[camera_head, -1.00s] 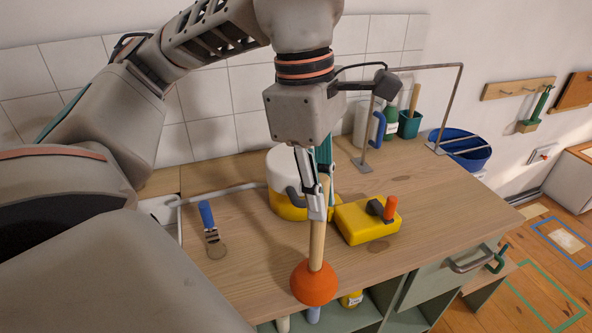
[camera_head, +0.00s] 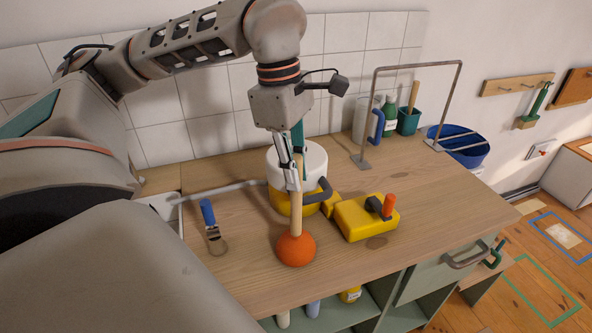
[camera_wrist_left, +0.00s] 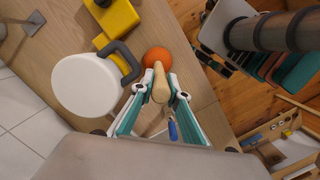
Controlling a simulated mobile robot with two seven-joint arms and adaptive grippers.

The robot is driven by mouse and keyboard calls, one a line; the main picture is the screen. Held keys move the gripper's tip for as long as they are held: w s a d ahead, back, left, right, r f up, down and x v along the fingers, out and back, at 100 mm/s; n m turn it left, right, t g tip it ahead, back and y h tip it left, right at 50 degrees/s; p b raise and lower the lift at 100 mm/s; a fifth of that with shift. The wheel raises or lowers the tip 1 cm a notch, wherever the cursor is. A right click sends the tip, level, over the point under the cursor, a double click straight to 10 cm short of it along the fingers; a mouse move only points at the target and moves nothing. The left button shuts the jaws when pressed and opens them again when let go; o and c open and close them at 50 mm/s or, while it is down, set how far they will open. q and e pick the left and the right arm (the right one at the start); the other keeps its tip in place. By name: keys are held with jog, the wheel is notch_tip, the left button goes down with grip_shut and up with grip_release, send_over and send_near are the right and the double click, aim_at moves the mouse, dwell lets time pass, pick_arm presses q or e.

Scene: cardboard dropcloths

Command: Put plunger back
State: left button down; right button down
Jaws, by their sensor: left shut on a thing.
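The plunger has an orange rubber cup (camera_head: 296,248) and a pale wooden handle (camera_head: 297,215). My left gripper (camera_head: 292,183) is shut on the upper part of the handle and holds the plunger nearly upright, cup down, over the wooden counter. I cannot tell whether the cup touches the counter. In the left wrist view the handle end (camera_wrist_left: 160,85) sits between the fingertips of my left gripper (camera_wrist_left: 158,92), with the orange cup (camera_wrist_left: 158,57) beyond it. My right gripper does not show.
A white and yellow bucket (camera_head: 313,160) stands just behind the plunger. A yellow box (camera_head: 358,222) with an orange knob is to its right, a blue-handled scraper (camera_head: 208,214) to its left. A metal frame (camera_head: 412,70), bottles and a green cup (camera_head: 408,122) stand farther back.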

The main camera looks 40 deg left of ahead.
pick_arm(q)
jog(key=shift+f, duration=0.1)
jog(key=c, duration=2)
grip_release()
jog(key=shift+o, duration=0.2)
notch_tip(320, 180, up, 12)
jog(key=a+p, duration=0.1)
jog(key=p, duration=0.1)
jog(key=shift+s+a, duration=0.3)
